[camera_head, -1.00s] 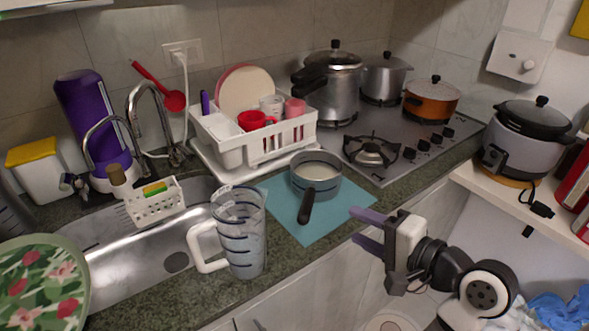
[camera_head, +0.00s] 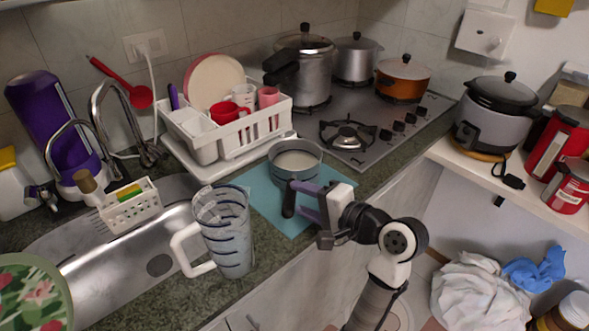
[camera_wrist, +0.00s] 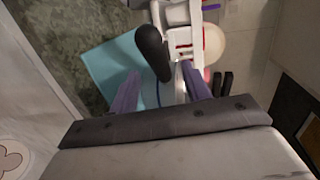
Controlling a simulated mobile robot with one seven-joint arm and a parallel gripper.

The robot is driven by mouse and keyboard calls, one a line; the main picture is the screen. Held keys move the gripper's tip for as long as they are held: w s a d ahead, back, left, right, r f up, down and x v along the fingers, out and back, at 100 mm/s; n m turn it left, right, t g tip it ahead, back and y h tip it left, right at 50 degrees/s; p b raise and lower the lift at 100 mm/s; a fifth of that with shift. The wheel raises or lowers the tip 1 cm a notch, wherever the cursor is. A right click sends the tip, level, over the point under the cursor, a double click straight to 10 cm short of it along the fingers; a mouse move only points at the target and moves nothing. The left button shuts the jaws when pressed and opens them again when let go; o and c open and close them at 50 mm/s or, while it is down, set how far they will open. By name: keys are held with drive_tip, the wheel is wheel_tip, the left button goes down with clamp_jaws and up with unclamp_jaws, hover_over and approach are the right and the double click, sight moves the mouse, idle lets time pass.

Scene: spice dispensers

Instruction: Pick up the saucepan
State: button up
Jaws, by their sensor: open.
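The saucepan (camera_head: 294,163) is a small grey pan with a dark handle (camera_head: 289,199). It sits on a teal mat (camera_head: 262,196) on the counter, its handle pointing toward the front edge. My gripper (camera_head: 297,199), with purple fingers, is open right beside the handle in the head view. In the wrist view, the dark handle (camera_wrist: 152,52) shows ahead of and between the spread fingers of my gripper (camera_wrist: 160,88). The pan's body is mostly hidden there. I cannot tell whether a finger touches the handle.
A clear measuring jug (camera_head: 226,235) stands left of the mat, near the sink (camera_head: 120,270). A white dish rack (camera_head: 222,140) stands behind the pan. The gas stove (camera_head: 375,125) with several pots is at the back right.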

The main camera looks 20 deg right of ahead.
sight(290, 193)
drive_tip(key=p+x, duration=0.1)
drive_tip(key=x, duration=0.3)
drive_tip(key=shift+w+f, duration=0.1)
drive_tip(key=shift+w, duration=0.25)
drive_tip(key=shift+c, duration=0.2)
clamp_jaws()
